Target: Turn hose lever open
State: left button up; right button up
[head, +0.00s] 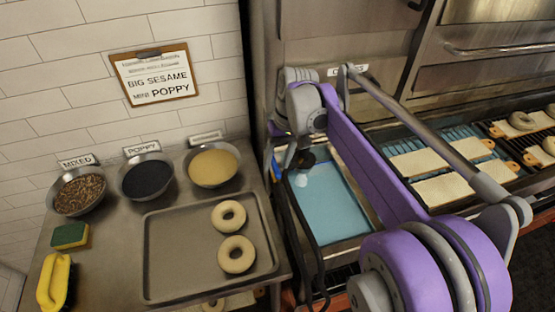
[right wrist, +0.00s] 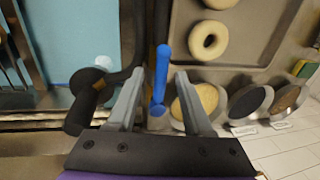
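The blue hose lever (right wrist: 162,66) shows in the right wrist view, standing between the two grey fingers of my right gripper (right wrist: 159,76). The fingers are apart, with a visible gap on each side of the lever; contact is not evident. The black hose (right wrist: 136,40) and its dark nozzle (right wrist: 88,88) lie just left of the fingers there. In the head view, the black hose (head: 293,215) runs along the kettle's left edge. My left gripper is not in view.
The kettle's blue water (head: 325,205) lies right of the hose. A tray (head: 165,262) with two bagels (head: 237,254) and three topping bowls (head: 147,178) stand on the left counter. A sponge (head: 70,236) and yellow-handled brush (head: 50,282) are far left. Boards with bagels (head: 521,121) are right.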

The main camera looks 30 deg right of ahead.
notch_tip(320, 180, up, 11)
jog(key=d, duration=0.2)
jog(key=shift+s+f+p, duration=0.2)
jog(key=shift+s+p, duration=0.05)
jog(key=shift+p, duration=0.15)
dwell(0.3)
